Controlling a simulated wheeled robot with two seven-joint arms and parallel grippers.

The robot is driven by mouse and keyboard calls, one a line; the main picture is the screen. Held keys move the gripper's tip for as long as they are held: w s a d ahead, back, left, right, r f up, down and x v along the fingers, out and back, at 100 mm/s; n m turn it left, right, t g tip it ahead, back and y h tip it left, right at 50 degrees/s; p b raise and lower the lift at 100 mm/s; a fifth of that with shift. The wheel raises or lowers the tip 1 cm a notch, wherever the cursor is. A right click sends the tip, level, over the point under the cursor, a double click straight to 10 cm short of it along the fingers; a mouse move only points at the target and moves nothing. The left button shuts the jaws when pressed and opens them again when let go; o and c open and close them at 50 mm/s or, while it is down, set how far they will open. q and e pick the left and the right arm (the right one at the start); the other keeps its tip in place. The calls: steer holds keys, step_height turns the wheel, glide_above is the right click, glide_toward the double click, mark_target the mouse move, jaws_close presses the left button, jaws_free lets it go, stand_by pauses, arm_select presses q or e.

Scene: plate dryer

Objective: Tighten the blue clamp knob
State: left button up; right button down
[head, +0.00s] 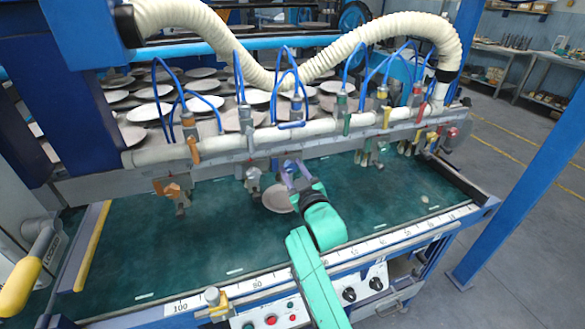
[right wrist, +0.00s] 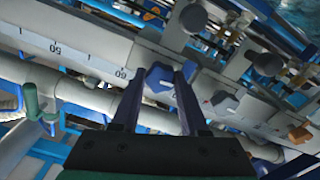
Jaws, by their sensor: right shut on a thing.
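The blue clamp knob (right wrist: 157,77) sits on the grey rail and shows between the fingertips of my right gripper (right wrist: 158,80) in the right wrist view. My right gripper is shut on it. In the head view my right gripper (head: 291,166) reaches up over the green bed to the rail, at the end of a green and dark arm. The fingers and wrist hide most of the knob there. I cannot tell how far the knob is turned. My left gripper is not in view.
A grey plate (head: 279,198) lies on the green bed (head: 230,235) right beside my wrist. Orange (head: 172,188) and green clamps hang along the rail (head: 230,147) on both sides, with blue hoses above. A ruler edge and a control panel (head: 362,288) lie in front.

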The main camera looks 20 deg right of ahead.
steer(key=shift+f+m, duration=0.15)
steer(key=shift+m, duration=0.35)
steer(key=shift+c, duration=2.1)
jaws_free()
steer(key=shift+s, duration=0.15)
steer(key=s+d+b, duration=0.1)
steer(key=s+b, duration=0.2)
steer(key=s, duration=1.1)
steer(key=shift+s, duration=0.2)
